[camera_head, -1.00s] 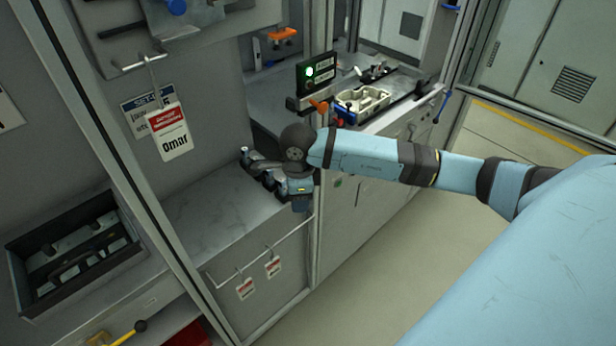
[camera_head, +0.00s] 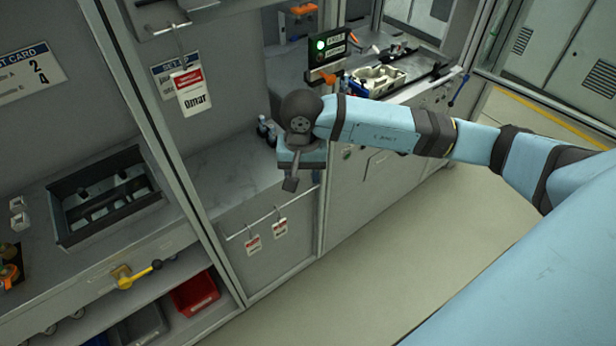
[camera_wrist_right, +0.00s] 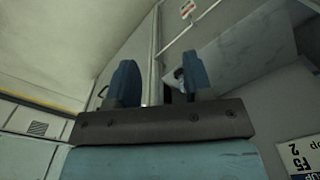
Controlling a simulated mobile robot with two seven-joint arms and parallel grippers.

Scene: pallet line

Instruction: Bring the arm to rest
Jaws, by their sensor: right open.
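My right arm comes in from the right in the head view. Its gripper (camera_head: 291,184) hangs in front of the edge of the grey counter, mostly hidden behind the wrist. In the right wrist view the gripper (camera_wrist_right: 158,82) shows two blue fingers set apart with nothing between them. My left gripper is not in view.
A rail with tags (camera_head: 253,244) runs below. The floor (camera_head: 400,220) at right is clear.

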